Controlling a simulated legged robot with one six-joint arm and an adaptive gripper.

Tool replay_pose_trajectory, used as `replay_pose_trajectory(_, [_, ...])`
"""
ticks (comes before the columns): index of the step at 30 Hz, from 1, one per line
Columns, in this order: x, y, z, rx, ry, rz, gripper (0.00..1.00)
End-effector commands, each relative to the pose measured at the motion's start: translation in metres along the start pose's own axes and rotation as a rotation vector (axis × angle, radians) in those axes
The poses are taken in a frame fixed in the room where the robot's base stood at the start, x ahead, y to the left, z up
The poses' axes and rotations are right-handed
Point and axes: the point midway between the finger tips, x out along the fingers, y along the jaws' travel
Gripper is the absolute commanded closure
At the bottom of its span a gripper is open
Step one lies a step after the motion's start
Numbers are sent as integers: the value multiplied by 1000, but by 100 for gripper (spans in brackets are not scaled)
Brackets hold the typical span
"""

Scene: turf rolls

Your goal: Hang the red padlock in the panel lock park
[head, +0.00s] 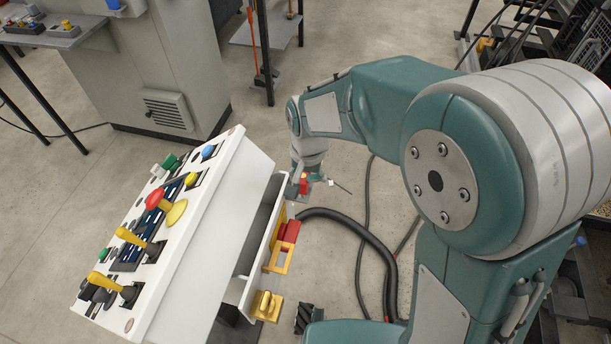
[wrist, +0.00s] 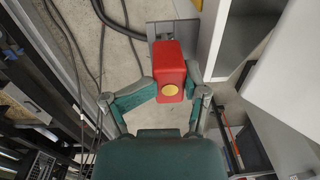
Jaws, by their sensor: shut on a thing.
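The red padlock (wrist: 170,58) is between my gripper's (wrist: 171,86) two fingers in the wrist view, with a round yellow disc on its near face. In the head view a small patch of its red (head: 304,187) shows at my gripper (head: 302,180), to the right of the control panel (head: 205,240). The fingers are shut on the padlock. A grey plate (wrist: 180,28) shows just beyond the padlock; I cannot tell if they touch. Yellow brackets (head: 274,262) line the panel's right side, one with a red piece (head: 290,231). I cannot tell which part is the lock park.
The panel's sloped top carries a red mushroom button (head: 154,199), yellow levers (head: 130,238) and other buttons. A thick black hose (head: 350,222) and cables lie on the floor right of it. A grey cabinet (head: 150,60) stands behind. Bare floor (head: 360,35) is at the back.

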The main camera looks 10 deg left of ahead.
Motion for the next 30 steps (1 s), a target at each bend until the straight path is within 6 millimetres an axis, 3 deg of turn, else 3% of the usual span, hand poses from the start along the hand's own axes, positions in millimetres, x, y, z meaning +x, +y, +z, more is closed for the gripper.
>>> replay_pose_trajectory(11, [8, 0, 0, 0, 1, -1, 100])
replay_pose_trajectory(12, [8, 0, 0, 0, 1, -1, 39])
replay_pose_trajectory(15, [8, 0, 0, 0, 1, -1, 0])
replay_pose_trajectory(30, [8, 0, 0, 0, 1, -1, 0])
